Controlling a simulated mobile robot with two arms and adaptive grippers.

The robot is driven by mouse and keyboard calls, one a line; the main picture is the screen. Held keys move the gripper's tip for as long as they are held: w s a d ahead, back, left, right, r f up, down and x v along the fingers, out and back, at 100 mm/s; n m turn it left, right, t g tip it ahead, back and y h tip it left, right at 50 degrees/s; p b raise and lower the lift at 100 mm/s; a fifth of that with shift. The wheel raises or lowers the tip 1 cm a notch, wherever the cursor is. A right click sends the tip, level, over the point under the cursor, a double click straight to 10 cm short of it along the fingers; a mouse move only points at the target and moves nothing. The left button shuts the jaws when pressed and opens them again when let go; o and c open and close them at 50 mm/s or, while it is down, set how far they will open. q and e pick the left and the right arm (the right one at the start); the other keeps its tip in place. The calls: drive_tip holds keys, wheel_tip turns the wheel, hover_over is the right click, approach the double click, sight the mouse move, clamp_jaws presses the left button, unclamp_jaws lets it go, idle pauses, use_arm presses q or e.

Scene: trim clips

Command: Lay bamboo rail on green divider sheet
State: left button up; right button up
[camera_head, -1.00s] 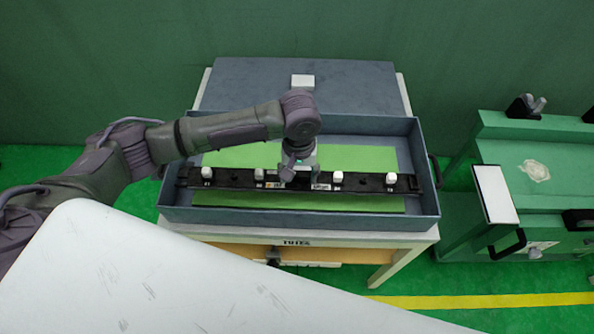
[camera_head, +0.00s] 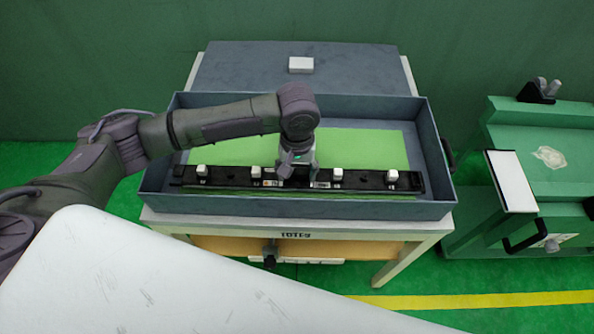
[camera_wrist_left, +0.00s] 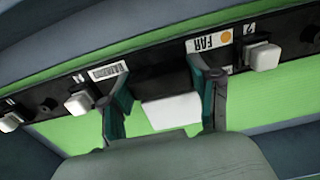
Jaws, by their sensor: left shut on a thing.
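The rail (camera_head: 355,181) is a long black bar with white blocks along it, not bamboo-coloured. It lies lengthwise inside the blue-grey tote, over the front part of the green divider sheet (camera_head: 370,148). My left gripper (camera_head: 293,178) is shut on the rail near its middle. In the left wrist view, its fingers (camera_wrist_left: 164,88) straddle the rail (camera_wrist_left: 150,72), with a white block (camera_wrist_left: 170,112) between them. The green sheet (camera_wrist_left: 70,132) shows on both sides of the rail. Whether the rail touches the sheet, I cannot tell. My right gripper is not in view.
The tote's walls (camera_head: 435,150) surround the sheet, and the front wall is close to the rail. A grey lid-like panel (camera_head: 350,75) with a small white block (camera_head: 301,65) lies behind the tote. A green bench (camera_head: 560,190) stands at the right.

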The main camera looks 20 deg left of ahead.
use_arm(q)
drive_tip(key=shift+f, duration=0.55)
idle(0.4)
drive_tip(key=o, duration=1.6)
